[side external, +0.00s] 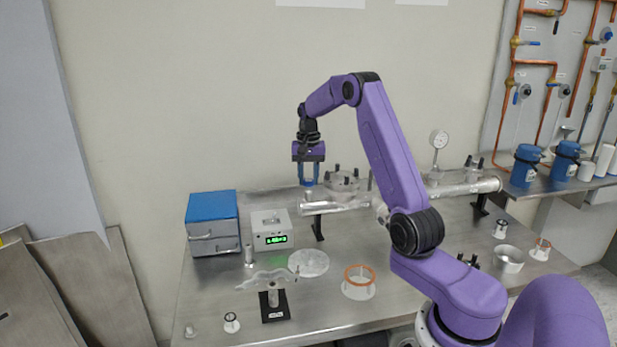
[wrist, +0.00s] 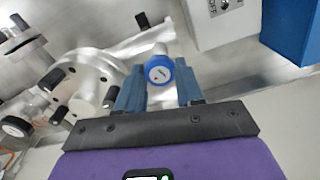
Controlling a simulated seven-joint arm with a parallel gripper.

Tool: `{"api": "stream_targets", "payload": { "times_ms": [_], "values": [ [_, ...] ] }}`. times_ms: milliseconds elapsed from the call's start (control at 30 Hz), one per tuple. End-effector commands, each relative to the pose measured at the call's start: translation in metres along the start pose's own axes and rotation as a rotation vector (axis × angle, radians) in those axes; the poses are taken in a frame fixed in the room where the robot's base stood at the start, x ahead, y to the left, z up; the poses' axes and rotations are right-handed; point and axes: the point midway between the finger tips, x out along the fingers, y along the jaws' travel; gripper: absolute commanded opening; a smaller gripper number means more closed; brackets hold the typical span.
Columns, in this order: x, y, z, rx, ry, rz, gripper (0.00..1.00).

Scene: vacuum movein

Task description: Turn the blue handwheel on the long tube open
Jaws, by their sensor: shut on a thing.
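The blue handwheel (wrist: 159,70) sits on a short stub of the long tube, between my gripper's fingers in the wrist view. My gripper (wrist: 160,82) points down with its two blue fingers on either side of the wheel, shut on it. In the side view my gripper (side external: 309,183) is at the left end of the long tube (side external: 335,206), and the wheel (side external: 309,183) is mostly hidden by the fingers. The silver tube lies horizontally on black stands and also shows in the wrist view (wrist: 128,54).
A flanged chamber with black knobs (side external: 342,181) stands on the tube close to my gripper. A grey box with a green display (side external: 270,230) and a blue-topped box (side external: 212,222) stand at left. A dial gauge (side external: 439,140) rises farther right. Small parts lie on the table's front.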

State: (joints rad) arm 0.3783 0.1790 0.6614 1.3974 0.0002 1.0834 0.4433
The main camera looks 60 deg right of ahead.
Motion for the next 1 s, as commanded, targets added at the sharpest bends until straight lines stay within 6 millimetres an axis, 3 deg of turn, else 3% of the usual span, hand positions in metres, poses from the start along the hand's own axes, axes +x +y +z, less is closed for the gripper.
{"api": "stream_targets", "payload": {
  "times_ms": [1000],
  "values": [
    [-0.002,-0.0014,0.0001,-0.946,0.004,0.0,0.06]
  ]
}}
